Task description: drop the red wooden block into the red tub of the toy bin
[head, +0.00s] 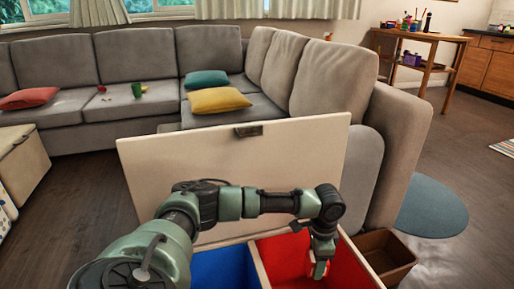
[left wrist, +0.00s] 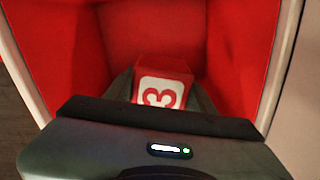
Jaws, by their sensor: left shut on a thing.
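The toy bin stands in front of me with its pale lid (head: 245,160) raised, showing a blue tub (head: 225,268) on the left and a red tub (head: 345,265) on the right. My left gripper (head: 318,268) reaches down over the red tub. In the left wrist view it is shut on the red wooden block (left wrist: 163,85), which has a white face with a red "3". The red walls of the red tub (left wrist: 240,45) surround the block in that view. The block's height above the tub floor is hard to tell. My right gripper is not in view.
A brown box (head: 385,255) stands just right of the bin. A grey sofa (head: 400,140) with cushions is behind the raised lid, and a small red thing (head: 102,89) and a green cup (head: 137,90) lie on its seat.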

